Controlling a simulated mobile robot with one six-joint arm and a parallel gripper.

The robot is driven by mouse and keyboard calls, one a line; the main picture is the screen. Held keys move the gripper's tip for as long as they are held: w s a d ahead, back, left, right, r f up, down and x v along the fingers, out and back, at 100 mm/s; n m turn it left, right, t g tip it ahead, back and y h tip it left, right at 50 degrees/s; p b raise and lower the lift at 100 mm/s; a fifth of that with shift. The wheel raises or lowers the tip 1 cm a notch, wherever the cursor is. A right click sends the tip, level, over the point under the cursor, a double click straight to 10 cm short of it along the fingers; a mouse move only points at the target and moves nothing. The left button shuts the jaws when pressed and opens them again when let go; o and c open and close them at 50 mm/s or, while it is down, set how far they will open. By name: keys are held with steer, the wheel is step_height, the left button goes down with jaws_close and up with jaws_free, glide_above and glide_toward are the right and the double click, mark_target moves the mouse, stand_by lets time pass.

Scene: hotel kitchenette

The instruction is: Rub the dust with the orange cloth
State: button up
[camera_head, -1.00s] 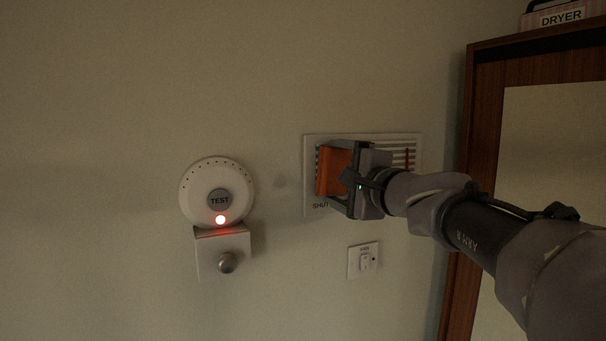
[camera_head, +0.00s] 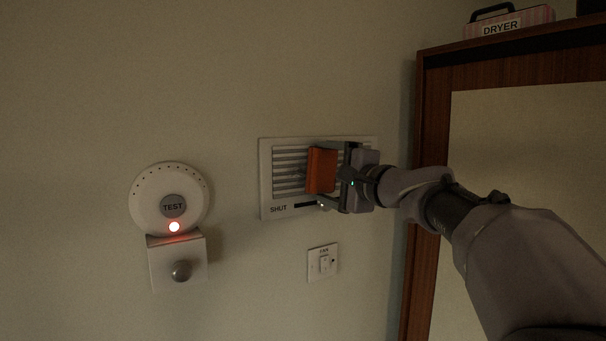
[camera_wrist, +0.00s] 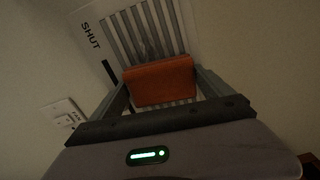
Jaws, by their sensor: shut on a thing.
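The orange cloth (camera_head: 321,170) is a folded block held between the fingers of my gripper (camera_head: 340,176), which is shut on it. It also shows in the wrist view (camera_wrist: 160,82). The cloth is in front of the middle of a white wall vent (camera_head: 266,178) with horizontal slats. I cannot tell whether it touches the slats. A faint grey smudge that looks like dust (camera_wrist: 148,48) is on the slats just beyond the cloth in the wrist view. My gripper and the cloth hide the right part of the vent in the head view.
A switch (camera_head: 323,263) is below the vent. A wooden-framed panel (camera_head: 432,120) stands to the right.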

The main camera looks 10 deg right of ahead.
steer(key=w+d, duration=0.2)
steer(key=d, duration=0.4)
steer(key=shift+s+a+f+b, duration=0.1)
steer(key=shift+s+a+b, duration=0.5)
steer(key=shift+a, duration=0.75)
steer(key=shift+s+a+f+b, duration=0.1)
steer(key=shift+s+a+b, duration=0.15)
steer(key=shift+a+b, duration=0.85)
steer(key=shift+s+a+b, duration=0.45)
steer(key=shift+a, duration=1.1)
steer(key=shift+s+a+r+b, duration=0.1)
steer(key=shift+s+a+b, duration=0.15)
steer(key=shift+a, duration=0.65)
steer(key=shift+s+a+r+b, duration=0.1)
steer(key=shift+s+a, duration=0.2)
steer(key=shift+a, duration=0.65)
steer(key=shift+s+a+b, duration=0.2)
steer(key=shift+s+a, duration=0.1)
steer(key=shift+a, duration=0.6)
steer(key=shift+s+d+f+b, duration=0.2)
steer(key=shift+s+d+b, duration=0.05)
steer(key=shift+s+b, duration=0.2)
steer(key=b, duration=0.1)
glide_toward(284, 173)
steer(key=shift+w, duration=0.45)
